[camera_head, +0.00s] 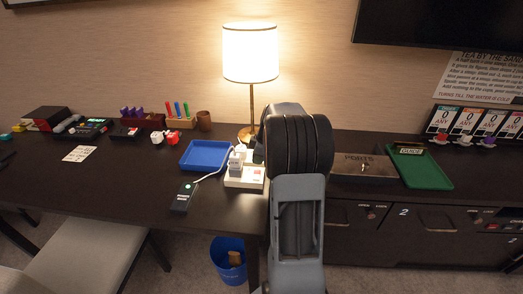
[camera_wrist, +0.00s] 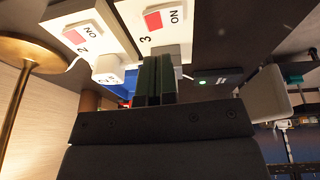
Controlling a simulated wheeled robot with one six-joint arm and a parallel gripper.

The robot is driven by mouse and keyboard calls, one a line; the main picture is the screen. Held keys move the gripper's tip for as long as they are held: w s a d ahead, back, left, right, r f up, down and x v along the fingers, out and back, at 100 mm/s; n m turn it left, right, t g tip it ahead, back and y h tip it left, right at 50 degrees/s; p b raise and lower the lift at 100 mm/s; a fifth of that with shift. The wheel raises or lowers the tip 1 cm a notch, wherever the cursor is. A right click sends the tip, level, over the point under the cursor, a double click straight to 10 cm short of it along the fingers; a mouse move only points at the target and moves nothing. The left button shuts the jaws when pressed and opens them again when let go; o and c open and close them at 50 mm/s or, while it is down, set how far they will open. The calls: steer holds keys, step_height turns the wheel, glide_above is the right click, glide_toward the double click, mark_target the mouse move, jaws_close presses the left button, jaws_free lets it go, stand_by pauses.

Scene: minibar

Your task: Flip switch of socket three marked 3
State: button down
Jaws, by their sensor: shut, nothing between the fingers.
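The power strip (camera_head: 246,182) is a white block on the dark counter, left of my arm, with part of it hidden behind the arm. In the wrist view, the socket section marked 3 (camera_wrist: 140,28) has a red switch (camera_wrist: 153,21) with ON beside it. The section marked 2 (camera_wrist: 80,15) has its own red switch (camera_wrist: 73,36) and a white plug (camera_wrist: 107,68). A pale grey plug (camera_wrist: 183,52) is by section 3, partly behind my fingers. My gripper (camera_wrist: 154,63) is shut and empty, its dark green fingertips just below the 3 in the picture. I cannot tell whether they touch anything.
A lamp (camera_head: 250,55) stands behind the strip, its brass stem close by in the wrist view. A blue tray (camera_head: 205,155) and a black box with a green light (camera_head: 183,197) lie to the left. A wooden box (camera_head: 362,167) and green tray (camera_head: 420,168) are right.

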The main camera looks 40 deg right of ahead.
mark_target(256, 172)
steer(key=shift+w+d+f, duration=0.1)
steer(key=shift+w+f, duration=0.05)
steer(key=shift+f, duration=1)
steer(key=shift+w+f, duration=0.1)
steer(key=shift+f, duration=1.05)
